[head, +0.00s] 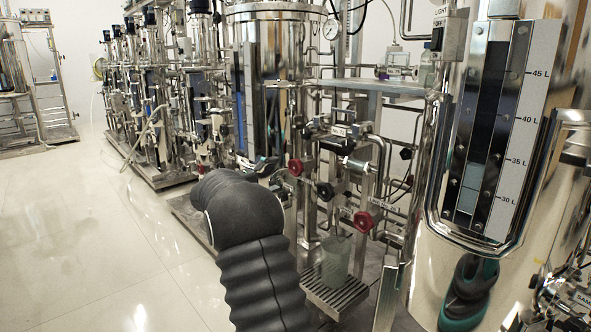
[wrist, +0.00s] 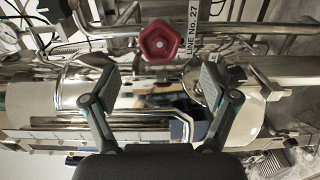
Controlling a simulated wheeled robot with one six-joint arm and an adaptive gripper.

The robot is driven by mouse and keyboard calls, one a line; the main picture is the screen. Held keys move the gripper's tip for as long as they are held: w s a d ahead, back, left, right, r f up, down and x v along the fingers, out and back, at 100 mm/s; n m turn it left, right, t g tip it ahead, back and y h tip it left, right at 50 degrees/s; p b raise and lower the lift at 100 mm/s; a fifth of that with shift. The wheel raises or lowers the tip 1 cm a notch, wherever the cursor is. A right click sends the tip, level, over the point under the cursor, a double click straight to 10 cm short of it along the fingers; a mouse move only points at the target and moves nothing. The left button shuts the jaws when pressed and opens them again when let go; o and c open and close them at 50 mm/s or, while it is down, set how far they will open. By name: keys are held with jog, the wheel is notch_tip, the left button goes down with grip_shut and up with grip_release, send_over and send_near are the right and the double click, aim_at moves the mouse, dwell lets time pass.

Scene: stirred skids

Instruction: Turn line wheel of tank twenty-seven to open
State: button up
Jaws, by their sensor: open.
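The line wheel (wrist: 162,42) is a red, lobed hand knob with a pale centre. It shows at the top middle of the wrist view, beside a white label reading "LINE No. 27" (wrist: 192,32). My gripper (wrist: 160,82) is open, its two fingers wide apart with nothing between them. The wheel lies beyond the fingertips, apart from them. In the head view two red knobs show, an upper one (head: 295,167) and a lower one (head: 363,221). I cannot read there which is line 27. My arm hides most of my gripper in that view.
Black knobs (head: 325,191) and steel pipes crowd around the red ones. A clear beaker (head: 336,262) stands on a grated stand below. A large tank with a level scale (head: 521,125) fills the right. Open floor (head: 90,235) lies to the left.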

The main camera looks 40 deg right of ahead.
aim_at(294, 168)
jog(key=d, duration=0.9)
jog(key=shift+w, duration=0.3)
jog(key=c, duration=1.2)
jog(key=shift+o, duration=0.2)
